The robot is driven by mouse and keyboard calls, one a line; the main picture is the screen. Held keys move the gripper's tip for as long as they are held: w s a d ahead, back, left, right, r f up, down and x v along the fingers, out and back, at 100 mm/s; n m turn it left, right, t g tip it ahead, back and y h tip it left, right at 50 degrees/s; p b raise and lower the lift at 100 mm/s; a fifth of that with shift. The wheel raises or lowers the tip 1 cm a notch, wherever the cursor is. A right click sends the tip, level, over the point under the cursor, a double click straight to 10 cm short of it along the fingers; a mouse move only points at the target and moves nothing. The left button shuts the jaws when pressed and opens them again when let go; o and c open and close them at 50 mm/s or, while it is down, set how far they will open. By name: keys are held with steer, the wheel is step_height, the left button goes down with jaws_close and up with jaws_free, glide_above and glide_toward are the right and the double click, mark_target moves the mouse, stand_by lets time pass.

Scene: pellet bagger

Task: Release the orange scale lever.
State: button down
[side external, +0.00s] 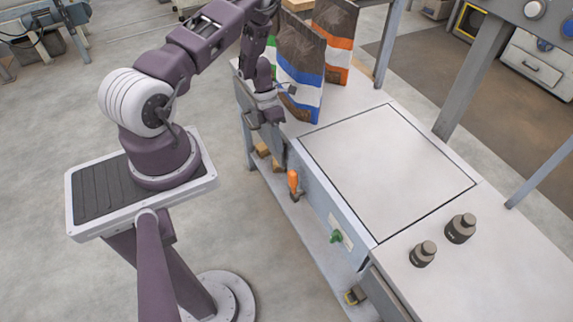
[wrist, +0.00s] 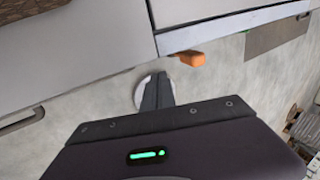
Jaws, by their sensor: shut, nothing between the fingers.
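The orange scale lever (side external: 293,182) sticks out from the front face of the bench in the side view, below the square scale plate's (side external: 390,165) near edge. In the wrist view the lever (wrist: 193,58) shows as a short orange block at the bench edge. My gripper (side external: 268,120) is by the bench's front edge, up and left of the lever in the side view. Its fingers (wrist: 157,82) are together and empty, a little apart from the lever in the wrist view.
Printed bags (side external: 300,75) stand on the bench behind my gripper. A green knob (side external: 336,237) is on the front face, right of the lever. Two dark weights (side external: 460,228) stand on the bench at the right. Grey posts rise from the bench.

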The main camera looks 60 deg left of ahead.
mark_target(293, 185)
steer(key=d+f, duration=0.4)
steer(key=d, duration=0.2)
steer(key=shift+d+r, duration=0.1)
